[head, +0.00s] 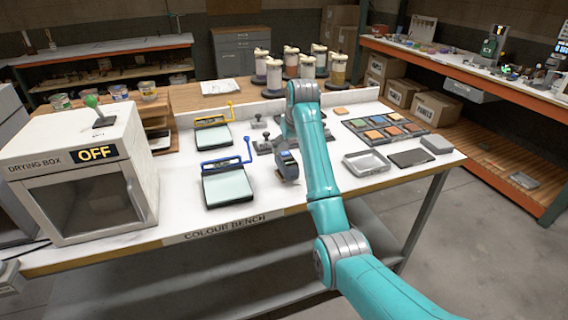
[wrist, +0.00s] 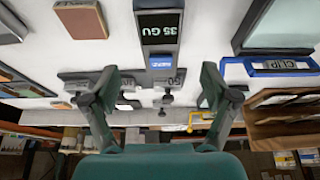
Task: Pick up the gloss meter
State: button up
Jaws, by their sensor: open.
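The gloss meter (wrist: 161,30) is a dark grey device with a screen that reads "35 GU", upside down in the wrist view, and a small blue label below it. In the head view the gloss meter (head: 288,166) stands on the white bench just left of my arm. My gripper (wrist: 158,88) is open and empty, its two fingers spread wide. In the head view my arm hides most of my gripper.
Two drawdown boards, one with a blue bar (head: 227,187) and one with a yellow bar (head: 213,137), lie left of the meter. A tile tray (head: 352,126) and a grey tray (head: 367,162) lie right. The drying box (head: 75,175) stands far left. Small metal pieces (wrist: 88,78) lie near the fingers.

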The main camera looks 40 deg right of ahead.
aim_at(286, 155)
jog(key=shift+x, duration=4)
jog(key=shift+w, duration=0.15)
jog(key=c, duration=1.6)
jog(key=shift+r, duration=0.1)
grip_shut()
